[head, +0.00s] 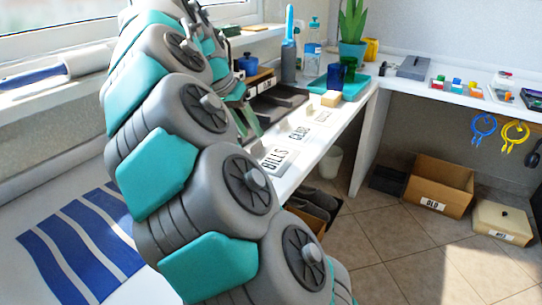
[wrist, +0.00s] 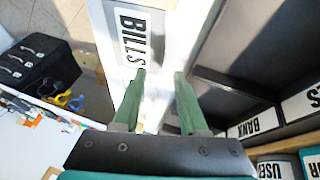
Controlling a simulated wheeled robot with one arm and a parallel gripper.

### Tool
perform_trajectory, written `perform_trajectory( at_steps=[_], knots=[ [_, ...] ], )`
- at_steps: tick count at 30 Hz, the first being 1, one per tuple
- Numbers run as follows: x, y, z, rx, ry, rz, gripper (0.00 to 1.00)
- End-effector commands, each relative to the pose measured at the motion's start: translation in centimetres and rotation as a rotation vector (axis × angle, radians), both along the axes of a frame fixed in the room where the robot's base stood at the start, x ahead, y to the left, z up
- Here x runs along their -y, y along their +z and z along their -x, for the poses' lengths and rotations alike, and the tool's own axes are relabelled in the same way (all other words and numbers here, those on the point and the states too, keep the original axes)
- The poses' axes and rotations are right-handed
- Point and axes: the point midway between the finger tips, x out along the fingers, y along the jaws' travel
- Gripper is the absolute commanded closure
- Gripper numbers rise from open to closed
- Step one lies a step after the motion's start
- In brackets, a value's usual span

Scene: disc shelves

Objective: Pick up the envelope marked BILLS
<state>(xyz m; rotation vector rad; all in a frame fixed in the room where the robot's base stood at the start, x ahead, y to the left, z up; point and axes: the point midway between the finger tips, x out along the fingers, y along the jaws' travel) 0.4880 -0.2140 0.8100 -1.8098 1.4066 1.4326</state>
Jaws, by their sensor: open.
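A white piece marked BILLS (head: 274,158) lies on the narrow white tabletop (head: 333,140) in the head view, just right of my arm. In the wrist view the BILLS piece (wrist: 133,35) is at the top, beyond the fingertips and left of centre. I cannot tell whether it is an envelope or a flat label. My gripper (wrist: 160,75) is open, with two green fingers apart and nothing between them. In the head view its fingers (head: 246,122) show behind my arm, a little beyond the BILLS piece. They are apart from it in the wrist view.
More marked pieces (head: 299,133) lie farther along the tabletop. A dark rack with a BANK label (wrist: 262,122) is close on the right in the wrist view. A cardboard box (head: 440,186) is on the floor.

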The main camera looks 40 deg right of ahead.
Motion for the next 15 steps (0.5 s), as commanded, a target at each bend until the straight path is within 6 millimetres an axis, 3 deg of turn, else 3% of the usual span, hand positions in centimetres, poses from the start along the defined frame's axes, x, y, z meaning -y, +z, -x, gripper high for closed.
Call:
perform_trajectory(
  at_steps=[9,15],
  knots=[
    [2.1,-3.5,-0.2,-0.002,-0.002,0.000,0.58],
    [2.3,-4.1,-0.3,0.001,0.002,0.001,0.58]
  ],
)
